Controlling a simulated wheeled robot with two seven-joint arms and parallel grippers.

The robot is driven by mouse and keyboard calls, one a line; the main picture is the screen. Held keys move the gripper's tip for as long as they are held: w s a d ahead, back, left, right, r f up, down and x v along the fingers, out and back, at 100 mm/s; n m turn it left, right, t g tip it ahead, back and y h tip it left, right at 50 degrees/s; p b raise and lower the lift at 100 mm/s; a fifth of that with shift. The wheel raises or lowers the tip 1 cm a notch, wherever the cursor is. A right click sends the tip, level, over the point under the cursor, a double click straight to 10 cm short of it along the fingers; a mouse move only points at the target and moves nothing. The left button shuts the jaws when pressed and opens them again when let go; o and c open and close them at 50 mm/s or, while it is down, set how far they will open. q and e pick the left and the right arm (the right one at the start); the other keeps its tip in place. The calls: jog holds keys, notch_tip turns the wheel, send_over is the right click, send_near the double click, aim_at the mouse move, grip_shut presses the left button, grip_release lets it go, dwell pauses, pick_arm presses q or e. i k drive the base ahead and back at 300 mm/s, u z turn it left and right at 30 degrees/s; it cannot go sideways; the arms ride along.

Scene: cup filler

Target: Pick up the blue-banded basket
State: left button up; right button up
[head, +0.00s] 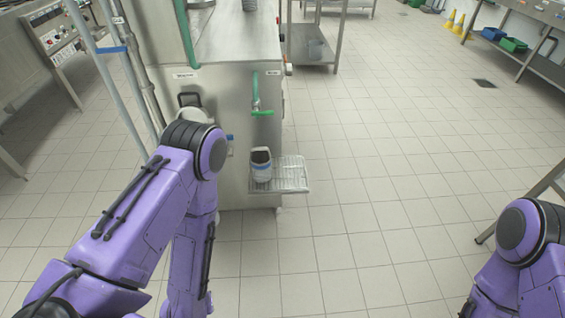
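A small pale container (262,172) with a dark opening and what looks like a blue band stands upright on the wire drip tray (293,178). It is the only thing here that resembles the blue-banded basket; it is too small to be sure. The tray sticks out from the steel machine's side, below a green-handled tap (261,111). My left arm is bent in front of the machine, left of the container and apart from it. My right arm is at the lower right corner, far from it. Neither gripper shows.
The steel machine (240,95) fills the upper middle. Pipes and a counter (65,35) stand at the left. A low steel shelf (312,52) is behind. Blue (493,34) and green (513,45) bins sit at the far right. The tiled floor right of the tray is clear.

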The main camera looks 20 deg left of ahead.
aim_at(260, 158)
jog(key=z, duration=0.15)
jog(key=i, duration=0.85)
jog(key=u, duration=0.25)
